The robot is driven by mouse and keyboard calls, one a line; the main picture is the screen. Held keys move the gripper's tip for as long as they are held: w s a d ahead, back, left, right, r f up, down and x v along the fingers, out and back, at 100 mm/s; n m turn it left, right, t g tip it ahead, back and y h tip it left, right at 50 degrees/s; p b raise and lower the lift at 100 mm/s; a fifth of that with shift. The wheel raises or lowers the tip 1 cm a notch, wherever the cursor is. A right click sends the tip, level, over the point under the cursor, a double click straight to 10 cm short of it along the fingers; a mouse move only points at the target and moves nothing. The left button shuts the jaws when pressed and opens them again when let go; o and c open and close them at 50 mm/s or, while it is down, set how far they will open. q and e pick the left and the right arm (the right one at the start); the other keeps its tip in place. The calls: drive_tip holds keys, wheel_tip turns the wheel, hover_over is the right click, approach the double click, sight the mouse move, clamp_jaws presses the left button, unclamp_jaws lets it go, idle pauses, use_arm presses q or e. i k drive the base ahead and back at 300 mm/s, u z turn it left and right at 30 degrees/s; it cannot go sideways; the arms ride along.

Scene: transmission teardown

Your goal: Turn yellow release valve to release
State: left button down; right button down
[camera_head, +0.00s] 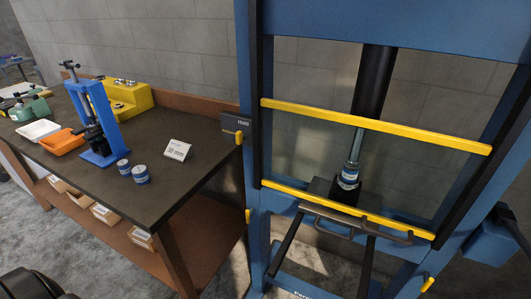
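A small yellow knob (239,138) sticks out below a dark labelled box (236,124) on the left post of the blue press (256,240). It looks like the release valve, but its turn position is too small to tell. Other small yellow parts show low on the left post (248,216) and near the lower right (427,284). Inside the press, a dark ram (372,85) with a thin rod reaches down to a blue-and-silver part (349,177) on a dark support. Neither of my grippers is in view.
Yellow bars (375,127) cross the press front with a clear panel between them. A workbench (190,185) at left holds a small blue press (92,120), an orange tray (62,142), a white card (178,149) and two blue-silver cans. Dark shapes fill the lower left corner.

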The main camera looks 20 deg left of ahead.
sight(240, 136)
drive_tip(key=u, duration=0.95)
drive_tip(key=k, duration=1)
drive_tip(key=z, duration=1.05)
drive_tip(key=i, duration=0.5)
drive_tip(key=u, duration=0.05)
